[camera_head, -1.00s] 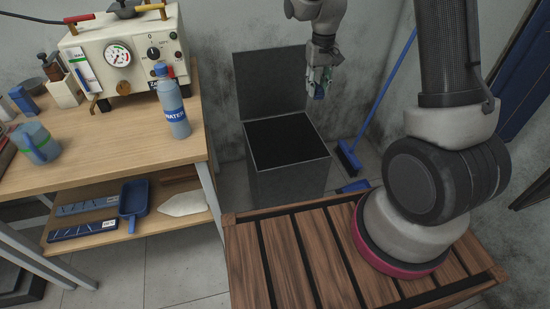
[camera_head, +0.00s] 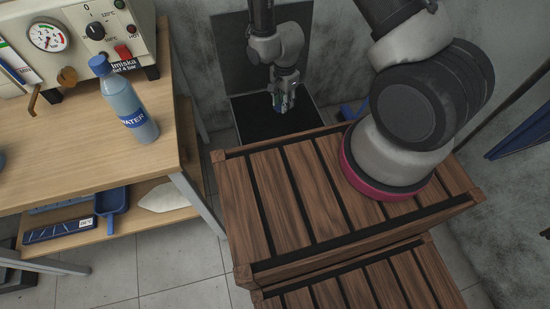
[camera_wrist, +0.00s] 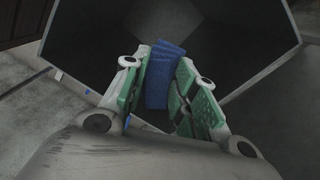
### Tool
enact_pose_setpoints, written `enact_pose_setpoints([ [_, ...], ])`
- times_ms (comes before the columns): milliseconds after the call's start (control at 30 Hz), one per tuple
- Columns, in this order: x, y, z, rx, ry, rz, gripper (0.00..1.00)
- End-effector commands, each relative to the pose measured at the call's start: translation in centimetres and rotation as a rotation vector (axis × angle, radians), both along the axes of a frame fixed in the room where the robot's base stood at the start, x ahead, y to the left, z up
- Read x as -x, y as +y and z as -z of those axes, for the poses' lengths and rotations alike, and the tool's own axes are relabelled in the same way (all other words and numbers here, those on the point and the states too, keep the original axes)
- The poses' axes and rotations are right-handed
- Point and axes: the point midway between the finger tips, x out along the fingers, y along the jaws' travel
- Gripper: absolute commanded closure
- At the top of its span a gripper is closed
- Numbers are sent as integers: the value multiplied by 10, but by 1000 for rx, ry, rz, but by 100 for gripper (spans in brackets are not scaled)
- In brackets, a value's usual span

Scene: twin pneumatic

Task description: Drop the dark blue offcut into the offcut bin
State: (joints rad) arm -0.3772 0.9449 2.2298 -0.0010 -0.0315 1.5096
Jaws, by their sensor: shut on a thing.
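The dark blue offcut (camera_wrist: 160,75) is held between the green-padded fingers of my gripper (camera_wrist: 158,100) in the wrist view. My gripper (camera_head: 283,102) points down over the opening of the dark offcut bin (camera_head: 250,122) in the head view. In the head view the offcut (camera_head: 279,104) is mostly hidden by the fingers. The bin's dark interior (camera_wrist: 100,60) lies below and around the offcut in the wrist view. The bin's lid (camera_head: 233,50) stands up open behind it. How high the offcut is above the rim is hard to tell.
My slatted wooden base partly hides the front of the bin. A workbench (camera_head: 90,135) at left holds a water bottle (camera_head: 124,100) and a gauge machine (camera_head: 80,40). A blue dustpan (camera_head: 111,205) lies on its lower shelf. A blue broom head (camera_head: 350,112) is right of the bin.

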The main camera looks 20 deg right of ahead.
Motion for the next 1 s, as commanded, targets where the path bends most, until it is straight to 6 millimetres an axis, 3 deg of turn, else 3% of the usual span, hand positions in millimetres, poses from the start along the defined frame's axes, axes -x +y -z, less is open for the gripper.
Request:
enact_pose_setpoints([
  [500,3,1,55,0,0,30,85],
  [933,3,1,64,0,-1,29,85],
  [967,3,1,63,0,-1,29,67],
  [1000,3,1,63,0,-1,29,59],
])
